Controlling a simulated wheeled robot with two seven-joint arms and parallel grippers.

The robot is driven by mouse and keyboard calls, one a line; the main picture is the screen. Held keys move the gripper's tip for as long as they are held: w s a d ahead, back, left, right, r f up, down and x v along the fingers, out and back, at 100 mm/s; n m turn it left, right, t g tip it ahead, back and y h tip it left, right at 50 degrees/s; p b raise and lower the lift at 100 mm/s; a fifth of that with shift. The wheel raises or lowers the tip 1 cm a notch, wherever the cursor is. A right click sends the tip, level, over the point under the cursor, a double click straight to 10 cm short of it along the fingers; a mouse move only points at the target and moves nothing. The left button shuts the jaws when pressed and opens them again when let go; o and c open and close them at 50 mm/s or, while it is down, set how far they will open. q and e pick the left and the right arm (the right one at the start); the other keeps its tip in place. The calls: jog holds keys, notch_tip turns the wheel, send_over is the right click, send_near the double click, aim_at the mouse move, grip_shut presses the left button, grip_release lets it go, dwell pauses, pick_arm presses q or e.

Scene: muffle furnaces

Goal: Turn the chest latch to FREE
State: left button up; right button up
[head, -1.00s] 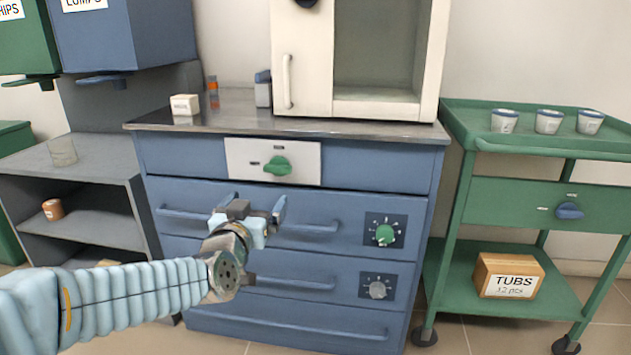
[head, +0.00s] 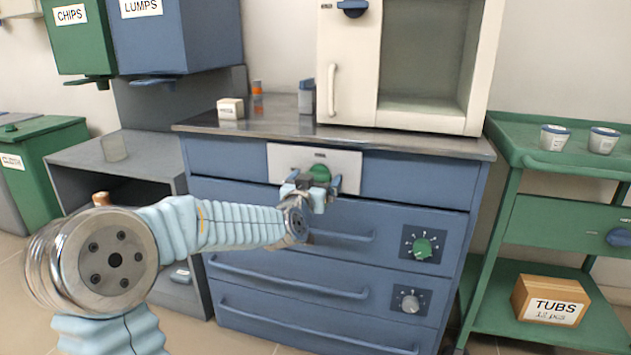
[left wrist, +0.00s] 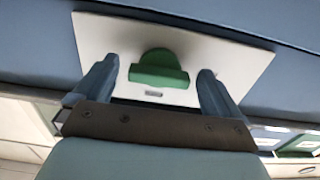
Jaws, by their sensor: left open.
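The green chest latch (head: 320,173) is a knob on a white plate (head: 343,160) at the top of the blue chest. In the left wrist view the latch (left wrist: 158,70) stands out from the white plate (left wrist: 220,55), with a small dark label by it that is too small to read. My left gripper (head: 313,188) is open at the latch. In the left wrist view its two fingers (left wrist: 156,85) stand on either side of the latch, with gaps between them and it. The gripper hides part of the latch and plate in the head view. My right gripper is not in view.
The blue chest (head: 215,190) has bar handles, a green dial (head: 422,248) and a grey dial (head: 410,303) below. A white furnace (head: 345,100) stands on its top. A green cart (head: 560,235) is at the right, and a grey shelf (head: 75,160) at the left.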

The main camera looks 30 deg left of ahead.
pick_arm(q)
jog(key=shift+c, duration=0.3)
jog(key=c, duration=1)
jog(key=shift+m, duration=0.3)
jog(key=m, duration=0.3)
jog(key=shift+m, duration=0.3)
jog(key=m+p, duration=0.1)
jog(key=m, duration=0.3)
jog(key=shift+a+r, duration=0.1)
jog(key=shift+r+m+p, duration=0.1)
jog(key=shift+m+p, duration=1.4)
jog(key=shift+m, duration=3.4)
